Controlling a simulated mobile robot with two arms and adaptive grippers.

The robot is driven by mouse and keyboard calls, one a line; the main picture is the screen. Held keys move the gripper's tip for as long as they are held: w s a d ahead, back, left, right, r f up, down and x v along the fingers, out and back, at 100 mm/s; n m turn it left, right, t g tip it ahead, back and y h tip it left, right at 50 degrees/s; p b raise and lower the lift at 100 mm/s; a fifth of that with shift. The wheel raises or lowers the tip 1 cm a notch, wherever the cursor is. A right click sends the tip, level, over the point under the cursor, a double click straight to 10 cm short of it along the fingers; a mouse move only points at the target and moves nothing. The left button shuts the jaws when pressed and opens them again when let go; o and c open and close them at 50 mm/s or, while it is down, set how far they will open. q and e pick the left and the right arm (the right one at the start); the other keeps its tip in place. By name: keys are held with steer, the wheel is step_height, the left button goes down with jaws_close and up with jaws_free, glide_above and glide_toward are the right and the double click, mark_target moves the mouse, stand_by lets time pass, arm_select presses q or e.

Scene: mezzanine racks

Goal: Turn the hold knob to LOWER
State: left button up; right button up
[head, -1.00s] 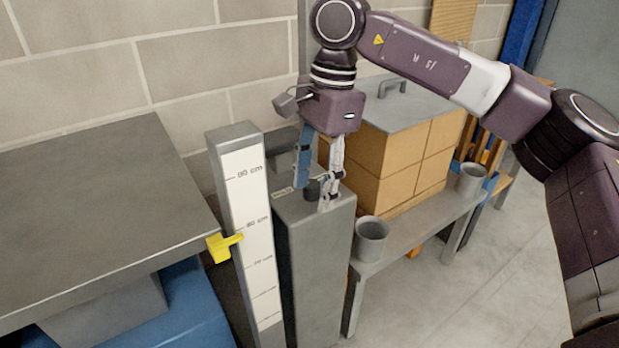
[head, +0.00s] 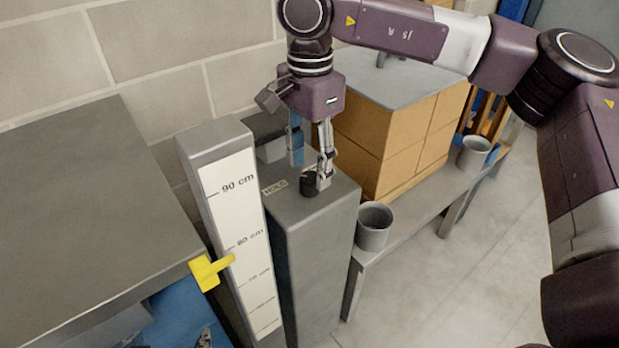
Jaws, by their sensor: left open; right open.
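The hold knob (head: 308,184) is a small black knob on top of a grey post (head: 318,240), beside a small plate marked HOLD (head: 274,187). My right gripper (head: 311,172) points down over the post top with its two fingers apart. One finger is behind and left of the knob, and the other is close on its right, partly covering it. I cannot tell whether either finger touches the knob. No LOWER mark is readable. A small part of my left gripper (head: 205,339) shows at the bottom edge, mostly out of frame.
A height scale (head: 236,220) with a yellow pointer (head: 209,272) just below 80 cm stands left of the post. A grey platform (head: 85,210) lies further left. Brown boxes (head: 395,140) and grey cups (head: 373,227) stand on a bench to the right.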

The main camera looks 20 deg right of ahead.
mark_target(310, 177)
step_height(310, 177, down, 4)
steer(key=shift+r+b, duration=0.25)
steer(key=shift+b, duration=0.05)
arm_select(q)
steer(key=w+r+t, duration=0.1)
steer(key=w+d+r+t, duration=0.1)
steer(key=w+r, duration=0.1)
steer(key=shift+w+d+r+h, duration=0.15)
steer(key=shift+w+r+h, duration=0.05)
steer(key=shift+w+h, duration=0.1)
arm_select(e)
steer(key=c, duration=1.1)
steer(key=shift+c, duration=0.2)
